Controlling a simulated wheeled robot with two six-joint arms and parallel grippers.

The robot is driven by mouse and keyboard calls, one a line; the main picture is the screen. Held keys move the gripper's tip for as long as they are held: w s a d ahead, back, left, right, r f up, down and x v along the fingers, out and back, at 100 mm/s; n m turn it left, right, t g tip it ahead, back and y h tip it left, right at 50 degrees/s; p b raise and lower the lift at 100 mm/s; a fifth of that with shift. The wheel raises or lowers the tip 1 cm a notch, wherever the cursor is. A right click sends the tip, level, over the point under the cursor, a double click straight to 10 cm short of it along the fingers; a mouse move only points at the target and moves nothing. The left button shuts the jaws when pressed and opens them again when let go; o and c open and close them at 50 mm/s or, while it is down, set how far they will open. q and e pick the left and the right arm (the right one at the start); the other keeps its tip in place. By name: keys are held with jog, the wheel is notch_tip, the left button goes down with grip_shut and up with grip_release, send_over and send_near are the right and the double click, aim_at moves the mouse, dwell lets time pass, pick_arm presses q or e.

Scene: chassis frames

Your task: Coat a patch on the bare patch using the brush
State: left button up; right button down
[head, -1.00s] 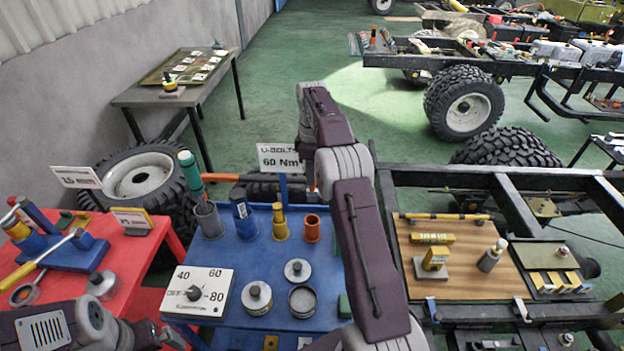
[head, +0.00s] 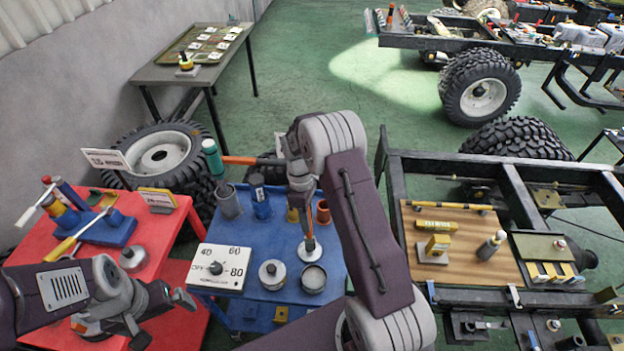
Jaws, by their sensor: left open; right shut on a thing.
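My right gripper (head: 303,185) is over the blue cart (head: 238,311), shut on a thin upright tool that looks like the brush (head: 311,212). The brush's lower end points down at a round metal lid (head: 311,254); I cannot tell if they touch. An open round tin (head: 313,279) with grey contents stands just in front of the lid. A closed tin (head: 272,274) stands to its left. My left gripper (head: 163,318) is open and empty over the front of the red cart (head: 185,237). I cannot make out the bare patch for certain.
A chassis frame (head: 480,165) with a wooden board (head: 463,269) lies to the right. A grey table (head: 195,70) stands behind left.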

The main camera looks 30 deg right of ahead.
aim_at(308, 240)
jog(key=s+a+p, duration=0.1)
jog(key=s+a, duration=0.2)
jog(key=s, duration=0.3)
pick_arm(q)
notch_tip(308, 240, down, 4)
jog(key=b, duration=0.5)
jog(key=shift+a+r+b, duration=0.15)
jog(key=shift+r+b, duration=0.05)
jog(key=shift+b, duration=0.1)
pick_arm(e)
notch_tip(308, 240, down, 7)
jog(key=shift+w+d+r+g, duration=0.2)
jog(key=shift+d+g, duration=0.1)
jog(key=shift+g, duration=0.1)
jog(key=shift+s, duration=0.1)
pick_arm(q)
jog(key=shift+f+b, duration=0.3)
pick_arm(e)
jog(key=shift+f, duration=0.45)
pick_arm(q)
jog(key=shift+r, duration=0.2)
dwell(0.4)
